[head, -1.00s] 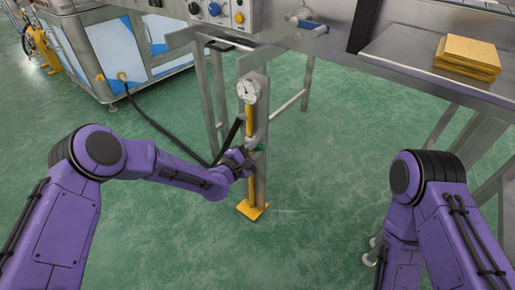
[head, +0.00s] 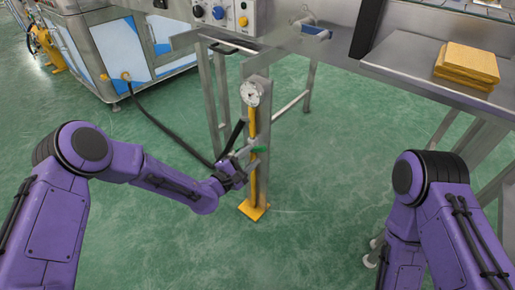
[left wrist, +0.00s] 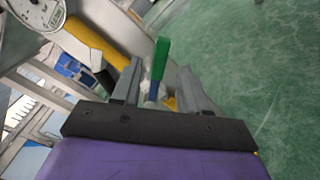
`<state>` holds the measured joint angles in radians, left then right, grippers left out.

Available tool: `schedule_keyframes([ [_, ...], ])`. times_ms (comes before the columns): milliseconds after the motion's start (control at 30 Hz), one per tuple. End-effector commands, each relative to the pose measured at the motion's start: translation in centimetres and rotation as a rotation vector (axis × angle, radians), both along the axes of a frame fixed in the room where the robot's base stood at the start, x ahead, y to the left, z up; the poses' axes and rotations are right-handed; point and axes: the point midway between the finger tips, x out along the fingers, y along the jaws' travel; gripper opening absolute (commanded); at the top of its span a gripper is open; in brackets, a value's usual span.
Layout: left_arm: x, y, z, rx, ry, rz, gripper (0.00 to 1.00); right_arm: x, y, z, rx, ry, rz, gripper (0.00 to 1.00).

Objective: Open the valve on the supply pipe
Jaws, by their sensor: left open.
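The yellow supply pipe (head: 252,125) runs up a steel post, with a round gauge (head: 252,93) at its top. The valve's green handle (head: 259,149) sits partway up and points crosswise to the pipe. My left gripper (head: 240,163) is open, just left of the valve. In the left wrist view, the green handle (left wrist: 161,58) shows between and beyond the fingertips of my left gripper (left wrist: 160,78); I cannot tell whether they touch it. The valve body is partly hidden by the fingers. My right arm shows at the right, but its gripper is out of view.
A black hose (head: 165,130) runs from the blue-and-white machine (head: 125,45) to the post. A steel table (head: 410,65) at the upper right carries a yellow stack (head: 466,63). The post's yellow foot (head: 253,210) stands on open green floor.

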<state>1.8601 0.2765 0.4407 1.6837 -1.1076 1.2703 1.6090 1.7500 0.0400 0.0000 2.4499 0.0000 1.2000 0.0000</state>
Motion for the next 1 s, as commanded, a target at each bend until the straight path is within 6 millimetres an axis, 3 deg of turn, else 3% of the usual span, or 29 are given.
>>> schedule_keyframes([
  [233,-3.9,2.9,0.1,0.000,0.002,0.002,0.44,0.0,0.0,1.2,0.000,0.000,0.000,0.43],
  [567,-4.5,3.3,0.0,0.000,-0.001,0.001,0.44,0.0,0.0,1.2,0.000,0.000,0.000,0.43],
  [633,-4.7,3.3,-0.2,0.008,0.003,0.003,0.24,0.0,0.0,1.2,0.000,0.000,0.000,0.43],
  [700,-5.8,3.5,-2.0,0.075,0.030,0.020,0.01,0.0,0.0,1.2,0.000,0.000,0.000,0.43],
  [767,-8.1,4.0,-5.3,0.214,0.079,0.044,0.00,0.0,0.0,1.2,0.000,0.000,0.000,0.43],
  [833,-12.7,5.9,-10.4,0.474,0.168,0.060,0.00,0.0,0.0,1.2,0.000,0.000,0.000,0.43],
  [900,-18.8,9.0,-15.1,0.794,0.271,0.024,0.00,0.0,0.0,1.2,0.000,0.000,0.000,0.43],
  [1000,-27.7,14.7,-19.0,1.232,0.414,-0.109,0.00,0.0,0.0,1.2,0.000,0.000,0.000,0.43],
])
